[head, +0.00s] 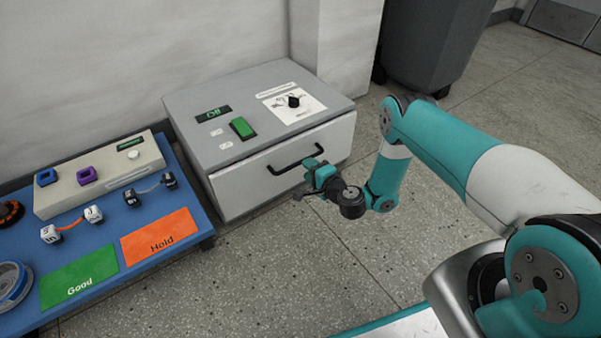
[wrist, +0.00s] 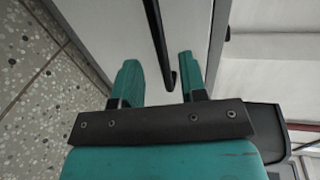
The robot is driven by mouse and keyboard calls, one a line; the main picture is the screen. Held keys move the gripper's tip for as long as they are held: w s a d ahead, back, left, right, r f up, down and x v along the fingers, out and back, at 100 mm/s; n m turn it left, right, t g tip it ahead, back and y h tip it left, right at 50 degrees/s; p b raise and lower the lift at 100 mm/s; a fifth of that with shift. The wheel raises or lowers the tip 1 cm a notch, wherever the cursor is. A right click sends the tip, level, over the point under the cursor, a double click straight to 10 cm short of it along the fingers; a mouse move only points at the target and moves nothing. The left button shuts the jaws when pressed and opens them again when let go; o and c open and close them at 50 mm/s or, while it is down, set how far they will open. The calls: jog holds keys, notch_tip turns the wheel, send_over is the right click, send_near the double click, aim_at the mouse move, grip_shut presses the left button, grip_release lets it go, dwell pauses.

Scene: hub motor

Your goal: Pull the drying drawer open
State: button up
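The drying drawer (head: 245,193) is the white front of a grey cabinet and looks shut. Its black bar handle (head: 285,168) runs across the upper part of the front. My gripper (head: 309,178) is at the right end of the handle. In the wrist view my gripper (wrist: 158,72) is open, with one teal finger on each side of the handle (wrist: 159,40). A gap shows on both sides of the bar, wider on the left. The bar's end lies between the fingers. The drawer's inside is hidden.
The cabinet top (head: 240,90) has a green switch (head: 242,128), a small display and a black knob (head: 293,101). A blue bench (head: 185,210) with Good and Hold mats and several parts stands at left. A dark bin (head: 432,45) stands behind. Floor before the drawer is clear.

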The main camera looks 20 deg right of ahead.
jog(key=shift+b+x, duration=2.6)
jog(key=shift+b, duration=0.2)
grip_shut()
